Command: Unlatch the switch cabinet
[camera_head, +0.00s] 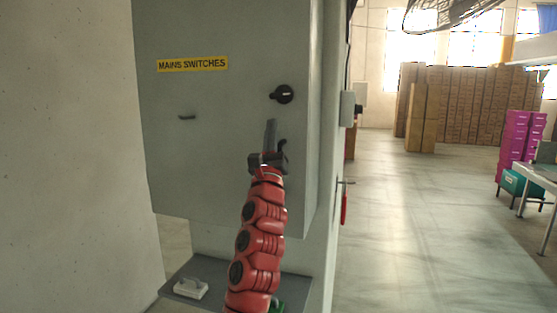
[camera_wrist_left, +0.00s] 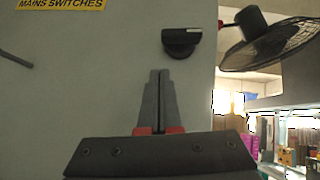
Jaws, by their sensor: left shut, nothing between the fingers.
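The grey switch cabinet (camera_head: 215,130) fills the left middle of the head view, with a yellow "MAINS SWITCHES" label (camera_head: 192,64). A black rotary latch knob (camera_head: 282,94) is on the right part of its door; it also shows in the left wrist view (camera_wrist_left: 181,42). A small dark handle (camera_head: 187,117) sticks out on the left of the door. My left gripper (camera_head: 271,123) is shut and empty, just below the knob and apart from it in the picture; its fingertips also show in the left wrist view (camera_wrist_left: 159,75). The door looks closed. My right gripper is out of view.
A grey shelf (camera_head: 238,281) below the cabinet holds a small white object (camera_head: 190,288) and a green one. A grey box (camera_head: 347,108) is on the wall to the right.

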